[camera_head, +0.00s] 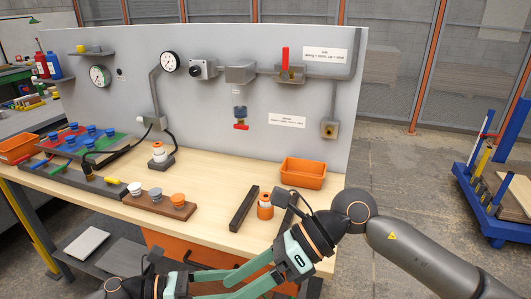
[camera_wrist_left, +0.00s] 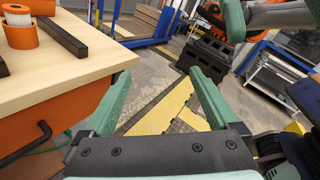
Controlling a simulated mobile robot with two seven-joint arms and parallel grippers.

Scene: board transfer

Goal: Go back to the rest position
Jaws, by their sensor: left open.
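My left gripper (camera_head: 236,277) is low at the front of the head view, in front of the table edge, with its teal fingers pointing right. In the left wrist view its fingers (camera_wrist_left: 158,74) are spread apart with nothing between them, over the floor. My right gripper (camera_head: 292,250) is close to it, at the end of the arm from the right. Its teal and dark parts also show at the top right of the left wrist view (camera_wrist_left: 278,16). Its jaws overlap the left gripper, so their opening is unclear.
The wooden table (camera_head: 200,222) holds dark bars (camera_head: 244,208), an orange-and-white cylinder (camera_head: 265,209), an orange bin (camera_head: 303,175) and a brown block with knobs (camera_head: 160,206). A grey panel (camera_head: 200,110) stands behind. A blue cart (camera_head: 490,215) is at right. Yellow-and-dark floor matting (camera_wrist_left: 160,112) lies below the left fingers.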

